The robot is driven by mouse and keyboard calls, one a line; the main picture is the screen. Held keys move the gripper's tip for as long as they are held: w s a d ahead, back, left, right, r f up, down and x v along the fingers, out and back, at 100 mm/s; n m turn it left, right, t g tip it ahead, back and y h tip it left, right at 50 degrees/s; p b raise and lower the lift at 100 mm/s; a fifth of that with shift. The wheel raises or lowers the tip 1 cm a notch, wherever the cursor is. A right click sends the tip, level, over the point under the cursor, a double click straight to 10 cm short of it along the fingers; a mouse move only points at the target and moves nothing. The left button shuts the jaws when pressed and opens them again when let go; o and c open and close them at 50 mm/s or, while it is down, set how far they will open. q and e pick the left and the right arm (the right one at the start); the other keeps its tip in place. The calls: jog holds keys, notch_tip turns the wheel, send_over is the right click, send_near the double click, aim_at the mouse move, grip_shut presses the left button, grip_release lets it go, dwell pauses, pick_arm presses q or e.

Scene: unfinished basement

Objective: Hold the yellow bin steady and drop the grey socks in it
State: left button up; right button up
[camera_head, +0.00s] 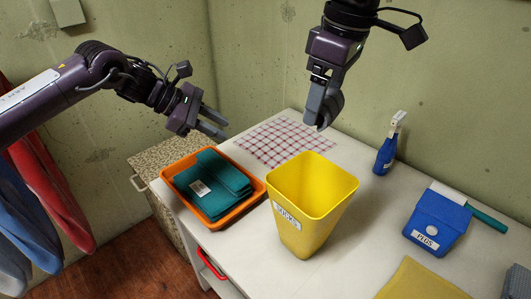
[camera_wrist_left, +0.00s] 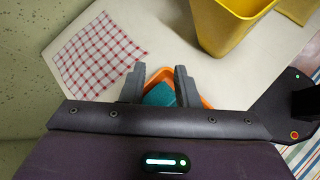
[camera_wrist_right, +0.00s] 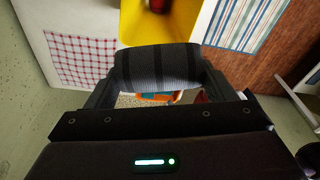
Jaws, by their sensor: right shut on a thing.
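The yellow bin (camera_head: 325,205) stands upright and open on the white table, with a white label on its front; it also shows in the left wrist view (camera_wrist_left: 222,30) and the right wrist view (camera_wrist_right: 140,28). My right gripper (camera_head: 322,108) is shut on the rolled grey socks (camera_wrist_right: 158,68), which have darker bands. It holds them in the air above and behind the bin's rim. My left gripper (camera_head: 214,125) is open and empty, left of the bin and above the orange tray, not touching the bin. Something reddish shows inside the bin in the right wrist view, too little to identify.
An orange tray (camera_head: 247,207) with folded teal cloths (camera_head: 212,183) sits left of the bin. A red-checked cloth (camera_head: 285,138) lies behind. To the right are a blue bottle (camera_head: 386,154), a blue box (camera_head: 437,222) and a yellow cloth (camera_head: 420,283). Clothes hang at far left.

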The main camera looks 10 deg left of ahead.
pick_arm(q)
jog(key=s+d+r+m+g+y, duration=0.2)
jog(key=s+d+r+m+y, duration=0.1)
jog(key=s+d+r+m, duration=0.8)
pick_arm(e)
jog(key=shift+s+r, duration=0.1)
jog(key=shift+s, duration=0.1)
jog(key=shift+w, duration=0.3)
pick_arm(q)
jog(key=n+g+y, duration=0.1)
jog(key=y, duration=0.4)
send_over(271, 199)
jog(key=s+a, duration=0.1)
notch_tip(271, 199, down, 8)
pick_arm(e)
jog(key=shift+a, duration=0.1)
jog(key=shift+s, duration=0.15)
jog(key=shift+s+d, duration=0.1)
jog(key=shift+d, duration=0.15)
pick_arm(q)
jog(key=shift+n+y, duration=0.3)
jog(key=shift+n, duration=0.6)
jog(key=f, duration=0.8)
jog(key=w+d+f, duration=0.1)
jog(key=f, duration=0.3)
pick_arm(e)
jog(key=shift+a, duration=0.15)
